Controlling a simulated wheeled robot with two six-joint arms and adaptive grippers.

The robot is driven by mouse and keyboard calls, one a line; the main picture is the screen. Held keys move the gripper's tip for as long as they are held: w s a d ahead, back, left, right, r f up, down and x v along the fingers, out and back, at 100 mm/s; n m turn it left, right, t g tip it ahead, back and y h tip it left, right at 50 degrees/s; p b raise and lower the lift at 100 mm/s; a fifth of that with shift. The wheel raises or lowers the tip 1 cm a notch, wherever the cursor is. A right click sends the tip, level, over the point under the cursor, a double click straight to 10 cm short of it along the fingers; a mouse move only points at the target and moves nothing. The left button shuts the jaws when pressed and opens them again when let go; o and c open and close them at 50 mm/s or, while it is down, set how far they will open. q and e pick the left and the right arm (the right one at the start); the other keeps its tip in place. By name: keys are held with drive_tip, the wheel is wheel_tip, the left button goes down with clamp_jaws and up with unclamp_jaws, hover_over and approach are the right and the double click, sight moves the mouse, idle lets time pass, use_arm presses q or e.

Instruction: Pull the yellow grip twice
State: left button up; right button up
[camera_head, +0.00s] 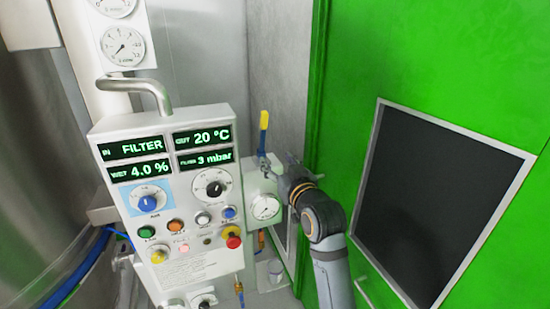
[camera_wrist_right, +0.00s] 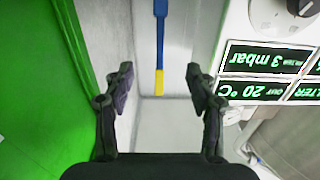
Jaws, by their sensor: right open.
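The yellow grip (camera_head: 264,119) is the upper end of a thin upright lever with a blue lower part (camera_head: 262,143), to the right of the control panel. In the right wrist view the yellow grip (camera_wrist_right: 159,82) appears at the end of the blue bar, in the gap between my fingers. My right gripper (camera_head: 274,162) is low beside the lever, below the yellow part in the head view. Its two fingers (camera_wrist_right: 158,86) are spread and hold nothing. I cannot tell how far the grip lies beyond the fingertips. My left gripper is not in view.
A white control panel (camera_head: 173,268) with displays, knobs and buttons stands left of the lever. A small dial gauge (camera_head: 265,207) is below it. A green wall (camera_head: 345,70) with a dark framed window (camera_head: 437,190) is close on the right. A grey wall is behind.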

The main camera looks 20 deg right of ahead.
drive_tip(key=s, duration=0.6)
drive_tip(key=shift+s, duration=0.2)
drive_tip(key=shift+w+d, duration=0.1)
